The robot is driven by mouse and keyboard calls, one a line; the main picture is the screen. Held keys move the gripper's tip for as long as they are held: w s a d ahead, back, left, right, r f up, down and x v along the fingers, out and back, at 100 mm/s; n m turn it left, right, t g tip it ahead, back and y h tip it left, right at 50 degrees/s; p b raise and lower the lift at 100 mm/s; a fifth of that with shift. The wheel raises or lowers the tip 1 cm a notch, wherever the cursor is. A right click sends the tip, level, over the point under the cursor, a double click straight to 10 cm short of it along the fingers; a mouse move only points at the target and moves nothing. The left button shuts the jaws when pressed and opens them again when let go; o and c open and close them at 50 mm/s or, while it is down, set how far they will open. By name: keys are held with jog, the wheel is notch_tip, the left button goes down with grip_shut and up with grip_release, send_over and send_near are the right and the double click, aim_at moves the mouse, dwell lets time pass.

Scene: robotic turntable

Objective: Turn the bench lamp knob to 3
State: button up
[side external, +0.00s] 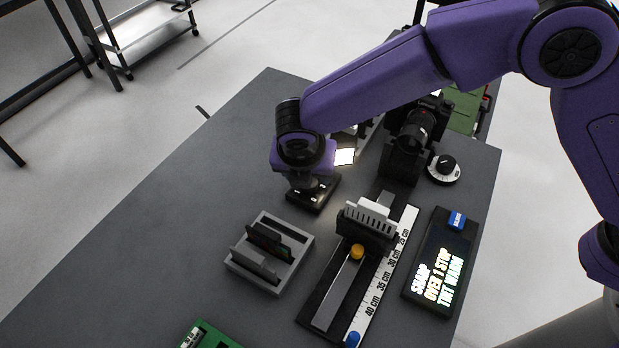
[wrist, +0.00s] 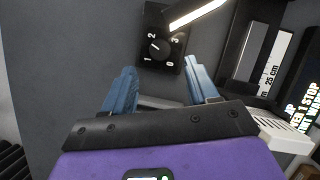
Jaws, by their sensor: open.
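In the side view my gripper (side external: 310,183) is over the lamp base (side external: 313,198) and hides the knob.
A grey slotted holder (side external: 240,271) stands left of centre. A slide rail with a ruler (side external: 378,290) and a display box (side external: 412,283) lie to the right. A camera (side external: 415,130) and a white-rimmed dial (side external: 444,170) stand behind. The bench's left side is clear.

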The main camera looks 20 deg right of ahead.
jog(key=shift+x, duration=3.1)
jog(key=c, duration=1)
